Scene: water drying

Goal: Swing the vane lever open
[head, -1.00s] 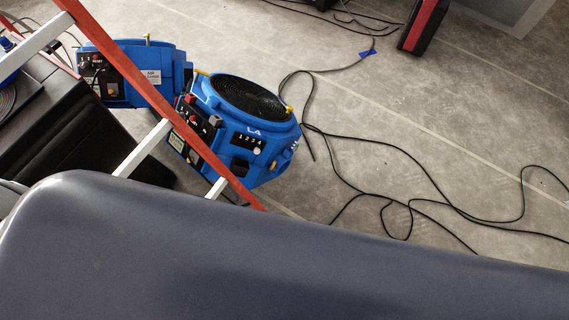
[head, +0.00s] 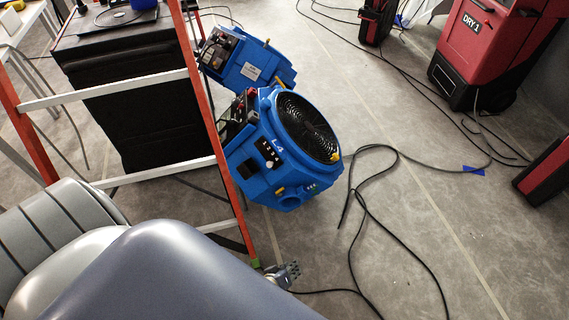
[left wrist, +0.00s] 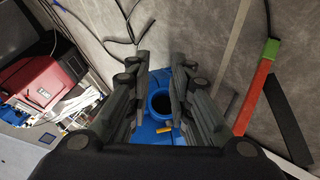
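A blue air mover (head: 283,150) marked L4 stands on the floor in the middle of the head view, with a round black grille. Small yellow parts show on it, one low on its near side (head: 280,190); I cannot tell which is the vane lever. My left gripper (head: 286,272) shows partly at the bottom, nearer than the air mover. In the left wrist view, my gripper's fingers (left wrist: 161,62) are apart and empty, with blue housing (left wrist: 128,75), a dark round opening and a yellow part (left wrist: 164,130) seen between them. My right gripper is out of view.
An orange ladder (head: 215,130) stands left of the air mover. A second blue machine (head: 247,62) is behind it. Black cables (head: 385,215) loop over the floor at right. A red DRY 1 machine (head: 480,45) stands at the back right.

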